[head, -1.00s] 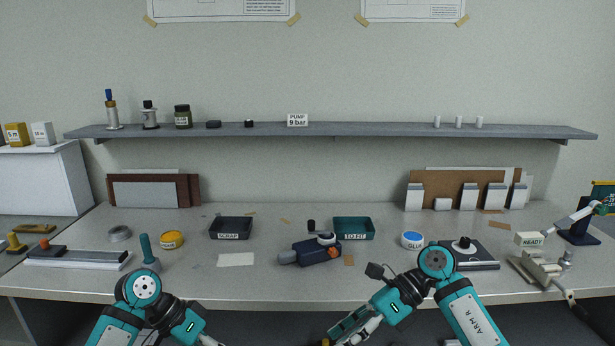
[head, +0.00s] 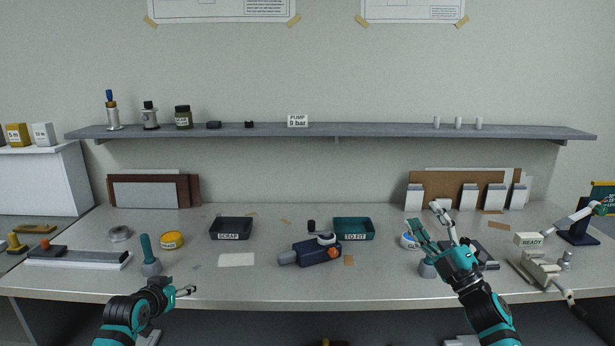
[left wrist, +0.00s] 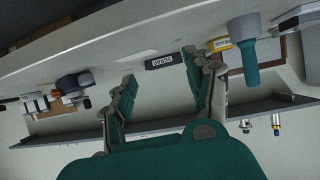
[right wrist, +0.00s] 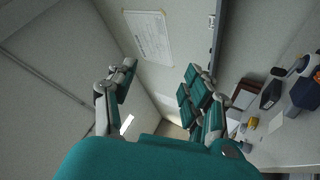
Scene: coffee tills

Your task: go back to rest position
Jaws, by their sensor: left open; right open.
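My left gripper (head: 188,291) is at the front edge of the bench, at the left in the head view. In the left wrist view its two fingers (left wrist: 160,82) stand apart with nothing between them. My right gripper (head: 430,222) is raised at the right of the bench, in front of the blue-lidded glue tub (head: 406,241), partly hiding it. In the right wrist view its fingers (right wrist: 158,78) are spread and empty.
On the bench (head: 215,285) are a scrap tray (head: 231,237), a to-fit tray (head: 353,237), a dark blue device (head: 318,252), a yellow tin (head: 172,239) and a teal-handled tool (head: 148,257). A shelf (head: 360,129) runs above. The front middle of the bench is clear.

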